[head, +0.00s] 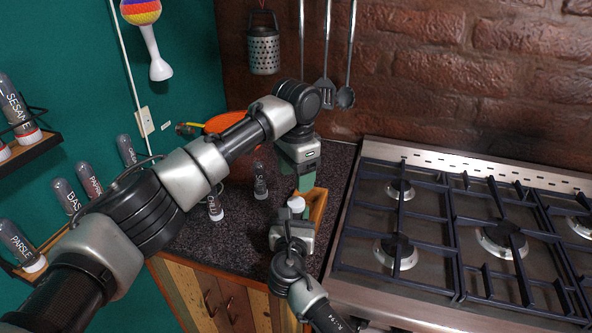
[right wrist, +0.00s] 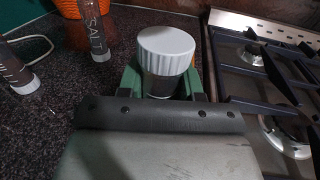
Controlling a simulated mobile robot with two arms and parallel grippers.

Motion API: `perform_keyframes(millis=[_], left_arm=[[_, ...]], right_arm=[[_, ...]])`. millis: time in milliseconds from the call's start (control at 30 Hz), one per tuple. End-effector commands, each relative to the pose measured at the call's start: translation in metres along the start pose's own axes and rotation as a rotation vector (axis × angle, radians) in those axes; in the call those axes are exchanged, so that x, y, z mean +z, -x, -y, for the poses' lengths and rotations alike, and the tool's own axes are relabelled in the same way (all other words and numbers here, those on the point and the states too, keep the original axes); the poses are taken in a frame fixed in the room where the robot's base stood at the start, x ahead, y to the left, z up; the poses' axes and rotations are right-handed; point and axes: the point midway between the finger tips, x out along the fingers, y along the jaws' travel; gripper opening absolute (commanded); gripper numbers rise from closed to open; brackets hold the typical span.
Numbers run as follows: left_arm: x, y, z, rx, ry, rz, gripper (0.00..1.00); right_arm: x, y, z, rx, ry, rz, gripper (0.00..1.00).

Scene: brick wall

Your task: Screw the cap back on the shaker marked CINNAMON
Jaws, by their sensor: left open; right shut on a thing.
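My right gripper (head: 295,214) is shut on a shaker with a ribbed white cap (head: 297,203) on top. In the right wrist view the green fingers (right wrist: 160,85) hold the shaker's dark body (right wrist: 159,86) just below the cap (right wrist: 166,45). The shaker looks upright. Its label is hidden, so I cannot read CINNAMON, and I cannot tell how tightly the cap sits. My left gripper (head: 305,183) is open, with green fingers pointing down, a little behind and above the capped shaker, apart from it.
A small wooden tray (head: 319,208) lies beside the grippers. SALT (right wrist: 97,30) and CHILI (head: 215,206) shakers stand on the dark counter (head: 225,233). An orange bowl-like thing (head: 224,121) is behind my left arm. The gas stove (head: 440,230) borders the right side. Wall racks hold several labelled shakers.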

Motion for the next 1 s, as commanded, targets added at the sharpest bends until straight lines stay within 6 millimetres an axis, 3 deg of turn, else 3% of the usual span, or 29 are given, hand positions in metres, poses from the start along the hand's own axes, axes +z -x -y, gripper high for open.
perform_keyframes(millis=[200, 400, 1000], left_arm=[[0.0002, 0.0041, 0.0002, -0.001, 0.405, -0.001, 0.62], [0.0004, 0.0057, 0.0000, 0.000, 0.637, 0.000, 0.62], [0.0005, 0.0001, 0.0001, 0.000, 0.711, 0.001, 0.62]], right_arm=[[0.0000, 0.0000, 0.0000, 0.000, 0.000, 0.000, 0.00], [0.0000, 0.0000, 0.0000, 0.000, 0.000, 0.000, 0.00], [0.0000, 0.0000, 0.0000, 0.000, 0.000, 0.000, 0.00]])
